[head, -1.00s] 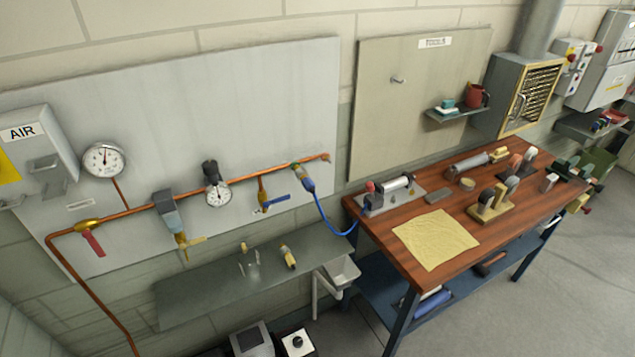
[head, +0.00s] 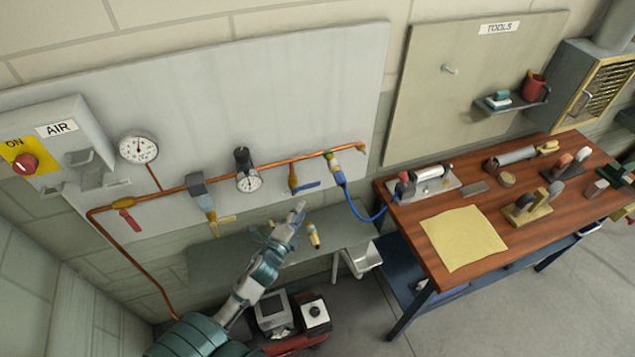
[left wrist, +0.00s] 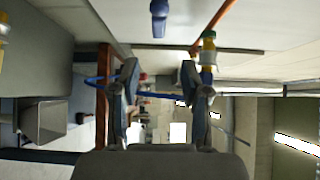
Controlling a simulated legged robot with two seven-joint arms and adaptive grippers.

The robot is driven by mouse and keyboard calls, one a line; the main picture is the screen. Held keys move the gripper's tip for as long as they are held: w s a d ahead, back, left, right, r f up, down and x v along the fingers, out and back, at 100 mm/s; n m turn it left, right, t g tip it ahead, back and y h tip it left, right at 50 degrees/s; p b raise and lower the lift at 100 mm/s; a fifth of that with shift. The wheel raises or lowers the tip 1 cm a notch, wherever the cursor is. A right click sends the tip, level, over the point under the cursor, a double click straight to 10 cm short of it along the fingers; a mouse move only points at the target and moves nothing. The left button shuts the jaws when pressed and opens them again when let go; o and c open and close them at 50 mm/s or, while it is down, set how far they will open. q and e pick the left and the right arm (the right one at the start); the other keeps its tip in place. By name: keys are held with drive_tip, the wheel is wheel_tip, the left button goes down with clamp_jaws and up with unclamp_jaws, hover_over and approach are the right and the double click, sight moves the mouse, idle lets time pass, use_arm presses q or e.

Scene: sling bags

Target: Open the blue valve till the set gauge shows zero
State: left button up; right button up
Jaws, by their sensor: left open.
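The blue valve handle (head: 306,186) sits on a short brass branch below the copper pipe. It also shows in the left wrist view at the top middle (left wrist: 158,18). The small gauge (head: 249,182) hangs under the black-knobbed regulator (head: 243,157), left of the blue valve; its reading is too small to tell. My left gripper (head: 299,209) is just below the blue handle in the head view, apart from it. In the left wrist view its two fingers (left wrist: 160,70) are spread with nothing between them. My right gripper is not in view.
A blue hose (head: 362,214) hangs right of the valve. A grey shelf (head: 345,237) lies below, with a yellow-and-black item (head: 313,236). The workbench (head: 400,230) stands right.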

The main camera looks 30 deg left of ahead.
sight(314, 186)
use_arm(q)
drive_tip(key=w, duration=0.4)
drive_tip(key=w+a, duration=0.1)
drive_tip(key=w, duration=0.3)
drive_tip(key=w+a+p, duration=0.1)
drive_tip(key=w, duration=0.2)
drive_tip(key=shift+w+f, duration=0.25)
drive_tip(key=shift+w, duration=0.15)
drive_tip(key=shift+w+d+r, duration=0.1)
drive_tip(key=shift+d, duration=0.3)
drive_tip(key=c, duration=0.7)
clamp_jaws()
drive_tip(key=shift+a, duration=0.1)
